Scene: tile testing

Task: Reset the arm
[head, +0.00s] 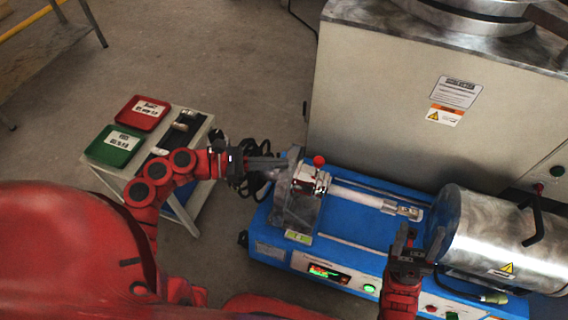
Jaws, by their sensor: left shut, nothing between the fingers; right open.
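My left arm reaches in from the left, red with dark joints. My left gripper (268,163) is shut and empty, beside the metal clamp block (300,205) at the left end of the blue testing machine (272,249). I cannot tell whether it touches the block. My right gripper (407,240) is open and empty, above the front of the blue machine, just left of the metal cylinder (490,240). A pale rod (358,195) runs from the clamp block toward the cylinder and ends in a metal fitting (402,210).
A small table (186,162) at left bears a red tray (142,113), a green tray (115,146) and small parts. A large grey cabinet (400,120) stands behind the blue machine. Open floor (240,70) lies between table and cabinet. A red knob (319,160) sticks up near my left gripper.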

